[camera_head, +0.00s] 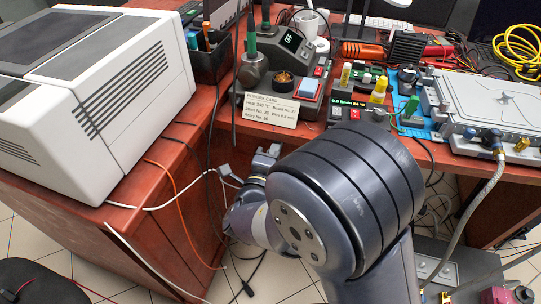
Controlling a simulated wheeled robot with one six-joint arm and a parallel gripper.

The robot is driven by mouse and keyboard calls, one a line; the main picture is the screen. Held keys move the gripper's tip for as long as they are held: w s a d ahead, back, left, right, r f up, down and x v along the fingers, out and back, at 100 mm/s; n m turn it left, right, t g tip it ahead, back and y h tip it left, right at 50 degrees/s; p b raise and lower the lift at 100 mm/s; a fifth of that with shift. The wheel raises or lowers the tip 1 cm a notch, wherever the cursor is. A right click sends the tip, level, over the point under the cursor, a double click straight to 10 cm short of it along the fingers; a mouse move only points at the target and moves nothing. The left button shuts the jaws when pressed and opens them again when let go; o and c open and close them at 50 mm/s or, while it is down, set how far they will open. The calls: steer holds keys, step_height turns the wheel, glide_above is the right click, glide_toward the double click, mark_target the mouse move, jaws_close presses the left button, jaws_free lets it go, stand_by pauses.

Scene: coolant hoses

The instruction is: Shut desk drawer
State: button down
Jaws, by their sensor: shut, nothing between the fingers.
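The red-brown wooden desk (340,137) runs across the view, with a wooden cabinet side (150,235) below it at the left. I cannot make out a drawer front or handle for certain, and my arm covers part of the desk's front. My gripper (266,153) shows only in part, beyond my large grey arm joint, close to the desk's front edge beside the cabinet. It looks shut and empty. I cannot tell whether it touches the desk.
A white-grey boxy machine (130,95) stands on the left. A soldering station (290,85), a card (270,110) and a silver case (490,105) sit near the desk's front edge. Loose cables (175,200) hang over the cabinet. Tiled floor (285,275) shows below.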

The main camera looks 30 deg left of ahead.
steer(key=shift+p+x, duration=0.35)
steer(key=shift+x, duration=1.7)
steer(key=shift+s, duration=0.1)
